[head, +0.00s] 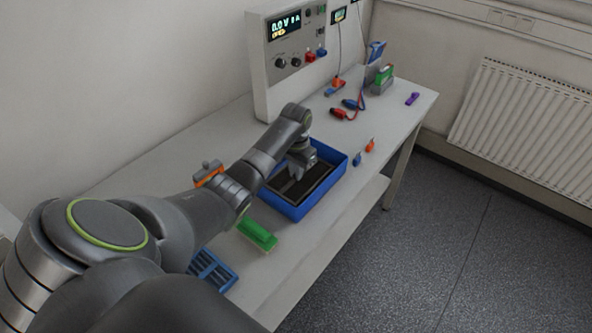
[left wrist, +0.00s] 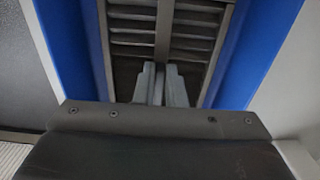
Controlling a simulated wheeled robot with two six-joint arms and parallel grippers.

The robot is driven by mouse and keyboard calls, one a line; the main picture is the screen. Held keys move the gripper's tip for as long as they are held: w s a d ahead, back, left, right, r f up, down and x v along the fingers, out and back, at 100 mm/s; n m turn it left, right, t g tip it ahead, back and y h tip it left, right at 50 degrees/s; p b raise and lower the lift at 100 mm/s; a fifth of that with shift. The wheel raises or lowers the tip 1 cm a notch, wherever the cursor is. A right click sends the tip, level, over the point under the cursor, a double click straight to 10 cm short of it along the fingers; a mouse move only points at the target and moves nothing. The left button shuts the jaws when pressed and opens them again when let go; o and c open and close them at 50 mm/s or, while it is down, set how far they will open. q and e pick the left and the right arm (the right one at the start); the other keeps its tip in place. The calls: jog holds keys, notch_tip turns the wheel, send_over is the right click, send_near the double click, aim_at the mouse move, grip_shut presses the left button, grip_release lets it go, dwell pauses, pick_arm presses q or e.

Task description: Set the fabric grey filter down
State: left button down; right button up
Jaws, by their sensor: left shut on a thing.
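The grey filter (head: 318,187) is a dark slatted panel with a frame and a central bar. It lies within the walls of the blue tray (head: 325,193) on the bench; whether it touches the tray floor cannot be told. My left gripper (head: 294,176) reaches down into the tray and is shut on the filter. In the left wrist view, its fingers (left wrist: 160,84) close on the central bar of the filter (left wrist: 190,32), with blue tray walls (left wrist: 264,50) on both sides. My right gripper is not in view.
On the bench (head: 190,150), a green block (head: 257,234) and a blue slotted rack (head: 212,270) lie nearer than the tray. Blue and orange clips (head: 370,146) lie to its right. The cycler (head: 286,60), leads and a battery holder (head: 380,80) stand behind.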

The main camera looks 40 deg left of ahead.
pick_arm(q)
jog(key=shift+f, duration=0.15)
jog(key=c, duration=1.5)
grip_release()
notch_tip(320, 180, up, 9)
jog(key=shift+w+b, duration=0.1)
jog(key=shift+b, duration=0.95)
notch_tip(320, 180, up, 4)
jog(key=shift+f+p, duration=0.25)
jog(key=shift+p, duration=0.2)
jog(key=shift+f, duration=0.1)
